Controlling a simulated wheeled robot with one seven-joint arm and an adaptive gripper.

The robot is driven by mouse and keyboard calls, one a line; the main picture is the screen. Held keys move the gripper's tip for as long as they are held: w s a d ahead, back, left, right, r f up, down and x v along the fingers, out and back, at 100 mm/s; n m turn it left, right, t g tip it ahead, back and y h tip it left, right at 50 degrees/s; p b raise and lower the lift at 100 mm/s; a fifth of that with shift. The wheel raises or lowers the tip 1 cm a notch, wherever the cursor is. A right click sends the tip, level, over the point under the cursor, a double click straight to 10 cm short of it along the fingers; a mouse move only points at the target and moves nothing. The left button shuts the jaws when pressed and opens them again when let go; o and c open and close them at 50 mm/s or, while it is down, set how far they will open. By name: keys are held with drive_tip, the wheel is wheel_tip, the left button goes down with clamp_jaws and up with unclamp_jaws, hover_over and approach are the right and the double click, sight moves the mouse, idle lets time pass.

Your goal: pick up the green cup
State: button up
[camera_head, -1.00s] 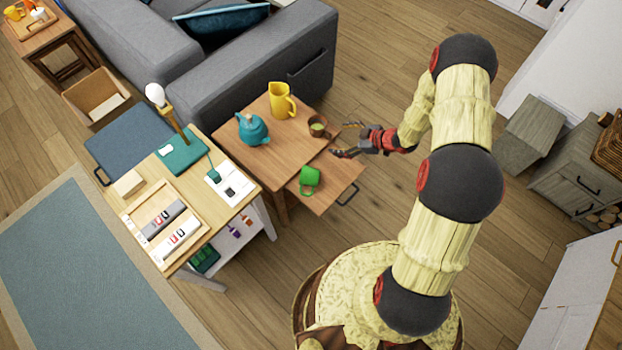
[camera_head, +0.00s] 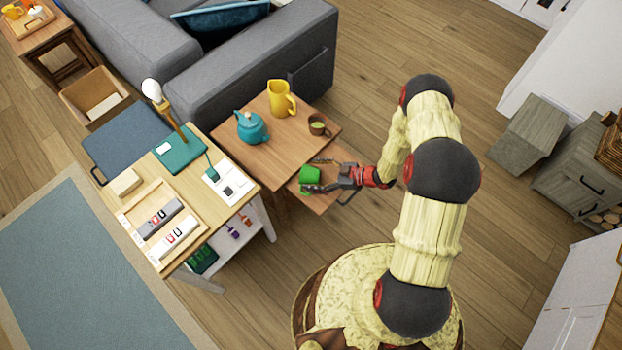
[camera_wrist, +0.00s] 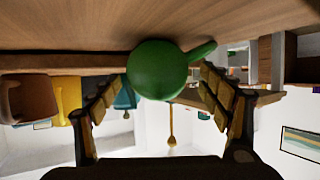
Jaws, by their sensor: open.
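The green cup (camera_head: 309,176) is on the pulled-out lower shelf (camera_head: 328,198) of the small wooden table. My gripper (camera_head: 318,175) reaches in from the right at the cup, with its jaws open. In the head view its fingers partly hide the cup. In the wrist view the cup (camera_wrist: 158,84) is ahead, between the two open fingers (camera_wrist: 160,105). Its handle points to the upper right there. I cannot tell whether either finger touches it.
On the table top stand a brown cup (camera_head: 319,125), a yellow pitcher (camera_head: 281,99) and a teal teapot (camera_head: 252,127). A desk (camera_head: 248,183) with a tray stands to the left. A grey sofa (camera_head: 225,90) is behind.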

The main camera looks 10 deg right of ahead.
drive_tip(key=shift+x, duration=0.8)
drive_tip(key=c, duration=1.5)
drive_tip(key=shift+r, duration=0.1)
